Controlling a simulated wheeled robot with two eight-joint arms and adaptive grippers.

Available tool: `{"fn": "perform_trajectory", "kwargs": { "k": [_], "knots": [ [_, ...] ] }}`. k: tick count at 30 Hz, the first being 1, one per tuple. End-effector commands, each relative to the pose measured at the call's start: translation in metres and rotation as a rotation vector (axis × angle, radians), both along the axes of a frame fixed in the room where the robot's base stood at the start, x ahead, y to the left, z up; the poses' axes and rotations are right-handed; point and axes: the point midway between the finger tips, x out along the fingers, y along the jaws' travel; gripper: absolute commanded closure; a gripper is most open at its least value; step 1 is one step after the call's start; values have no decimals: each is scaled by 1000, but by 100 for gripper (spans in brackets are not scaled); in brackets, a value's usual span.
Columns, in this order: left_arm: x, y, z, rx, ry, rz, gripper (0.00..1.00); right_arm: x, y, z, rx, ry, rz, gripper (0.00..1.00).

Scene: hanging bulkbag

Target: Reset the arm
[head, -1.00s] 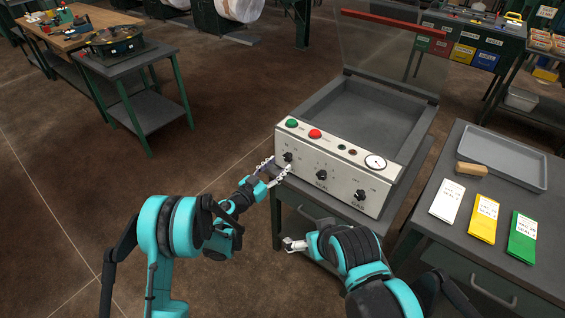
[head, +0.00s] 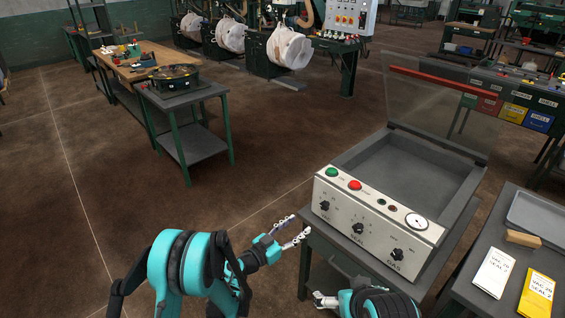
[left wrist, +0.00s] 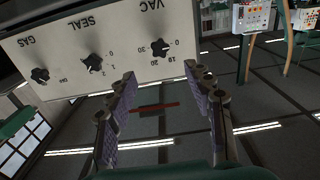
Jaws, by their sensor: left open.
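My left gripper (head: 292,231) is open and empty, in front of the lower left corner of the vacuum sealer's panel (head: 370,215). In the left wrist view its two fingers (left wrist: 163,100) stand apart with nothing between them, and the panel with its VAC, SEAL and GAS knobs shows upside down beyond. My right gripper (head: 325,299) is low by the sealer's stand at the bottom of the head view. It is small and partly cut off, so its jaw state is unclear. The sealer's clear lid (head: 435,100) is up and its chamber (head: 405,172) looks empty.
A side table at right holds a grey tray (head: 545,222), a tan block (head: 523,239), a white packet (head: 494,271) and a yellow packet (head: 536,293). Open floor lies left of the sealer.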

Motion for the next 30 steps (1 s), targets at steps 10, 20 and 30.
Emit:
{"fn": "perform_trajectory", "kwargs": {
  "k": [10, 20, 30],
  "knots": [
    [38, 69, 114, -56, -95, 299, 48, 0, 0, 0, 0, 0, 0, 0],
    [15, 221, 211, 11, 12, 827, 48, 0, 0, 0, 0, 0, 0, 0],
    [-125, 305, 169, 242, 452, 1047, 48, 0, 0, 0, 0, 0, 0, 0]
  ]
}}
